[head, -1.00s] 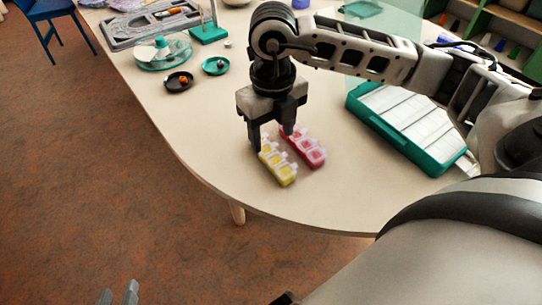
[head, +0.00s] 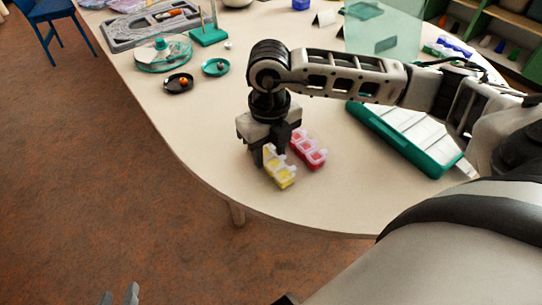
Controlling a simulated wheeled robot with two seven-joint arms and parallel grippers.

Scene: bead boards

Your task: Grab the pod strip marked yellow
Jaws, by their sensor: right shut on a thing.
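The pod strip marked yellow (head: 283,174) lies near the front edge of the cream table, with its clear lids tilted up. A second strip, with red contents (head: 313,153), lies beside it to the right. My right gripper (head: 269,158) points down over the far end of the yellow strip and is shut on it. The fingers hide that end of the strip. My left gripper (head: 122,297) shows only as grey fingertips at the bottom edge, low and away from the table.
A teal case with white compartments (head: 413,142) lies to the right under my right arm. A black dish (head: 179,83) and a teal dish (head: 216,67) stand at the back left. The table (head: 225,135) is clear left of my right gripper.

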